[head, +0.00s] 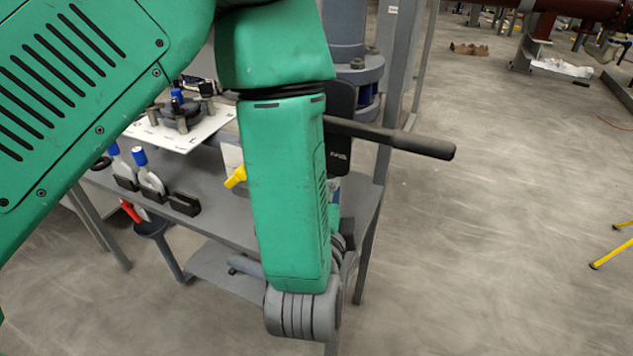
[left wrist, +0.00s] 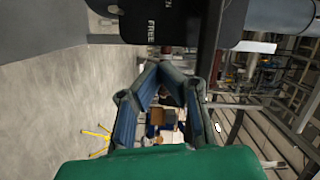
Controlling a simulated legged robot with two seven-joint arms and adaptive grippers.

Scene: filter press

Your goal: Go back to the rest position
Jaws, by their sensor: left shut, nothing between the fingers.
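My left arm, green with a grey joint at its lower end, crosses the head view from the upper left and hangs down in front of the bench. The fingers of my left gripper (left wrist: 168,68) show in the left wrist view; they are shut with nothing between them. In the head view the gripper is mostly hidden by the arm. The right gripper is in neither view.
A grey bench (head: 222,216) holds a white plate (head: 200,130), blue-capped bottles (head: 148,174) and a yellow item (head: 236,177). A dark lever (head: 400,138) sticks out right, near a grey post (head: 378,200). Open floor (head: 500,200) lies right, with yellow legs (head: 612,253) at the edge.

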